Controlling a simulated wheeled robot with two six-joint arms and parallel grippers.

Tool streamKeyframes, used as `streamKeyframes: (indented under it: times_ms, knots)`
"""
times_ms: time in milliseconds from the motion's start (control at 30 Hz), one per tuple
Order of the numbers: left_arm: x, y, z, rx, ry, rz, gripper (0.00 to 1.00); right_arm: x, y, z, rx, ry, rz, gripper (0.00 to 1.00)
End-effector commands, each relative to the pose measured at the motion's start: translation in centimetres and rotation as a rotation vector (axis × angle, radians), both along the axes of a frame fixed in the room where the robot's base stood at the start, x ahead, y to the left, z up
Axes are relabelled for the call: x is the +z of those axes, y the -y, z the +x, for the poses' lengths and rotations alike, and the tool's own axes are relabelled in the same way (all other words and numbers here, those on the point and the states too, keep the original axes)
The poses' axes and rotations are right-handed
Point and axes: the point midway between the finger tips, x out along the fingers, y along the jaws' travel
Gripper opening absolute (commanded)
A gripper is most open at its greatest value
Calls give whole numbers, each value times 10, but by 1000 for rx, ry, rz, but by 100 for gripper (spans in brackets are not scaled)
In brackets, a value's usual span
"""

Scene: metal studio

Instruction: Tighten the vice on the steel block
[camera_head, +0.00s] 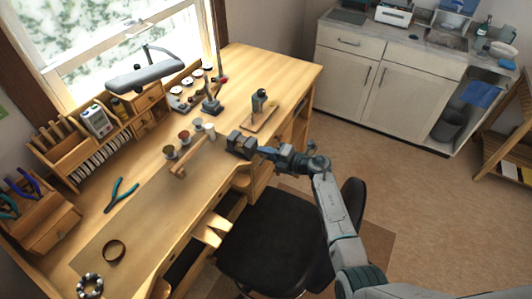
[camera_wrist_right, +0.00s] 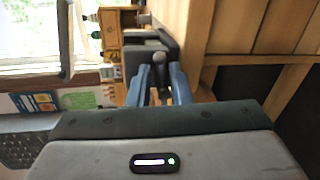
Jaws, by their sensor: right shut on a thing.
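The dark grey vice (camera_head: 239,142) is at the front edge of the wooden workbench. My right gripper (camera_head: 264,151) reaches it from the right, at its front side. In the right wrist view, the vice (camera_wrist_right: 150,40) is straight ahead, with the round end of its handle (camera_wrist_right: 158,57) between the blue-grey fingers of my right gripper (camera_wrist_right: 159,75). The fingers are shut on the handle. I cannot clearly make out the steel block between the jaws in either view. My left gripper is out of the picture.
The workbench (camera_head: 150,215) has teal pliers (camera_head: 121,195), small cups on a wooden stand (camera_head: 185,148) and a small press on a board (camera_head: 260,112). A black chair (camera_head: 265,250) stands close below my right arm. The floor right of the bench is clear.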

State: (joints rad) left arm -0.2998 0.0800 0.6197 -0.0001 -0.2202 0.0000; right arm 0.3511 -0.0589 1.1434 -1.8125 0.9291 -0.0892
Motion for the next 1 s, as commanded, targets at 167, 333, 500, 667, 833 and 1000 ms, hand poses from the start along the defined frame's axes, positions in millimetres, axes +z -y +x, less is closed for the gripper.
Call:
streamKeyframes:
  times_ms: [167,333,500,667,833,1000]
  knots:
    - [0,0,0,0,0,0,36,-2,1,0,-1,-33,18,0]
    - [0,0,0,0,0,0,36,-2,1,0,-1,-41,24,0]
    - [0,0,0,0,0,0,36,-2,1,0,-1,-41,24,0]
    - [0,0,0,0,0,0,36,-2,1,0,-1,-41,24,24]
    - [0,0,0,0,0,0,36,-1,1,0,0,-40,24,40]
    - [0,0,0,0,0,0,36,-1,0,0,0,-40,25,40]
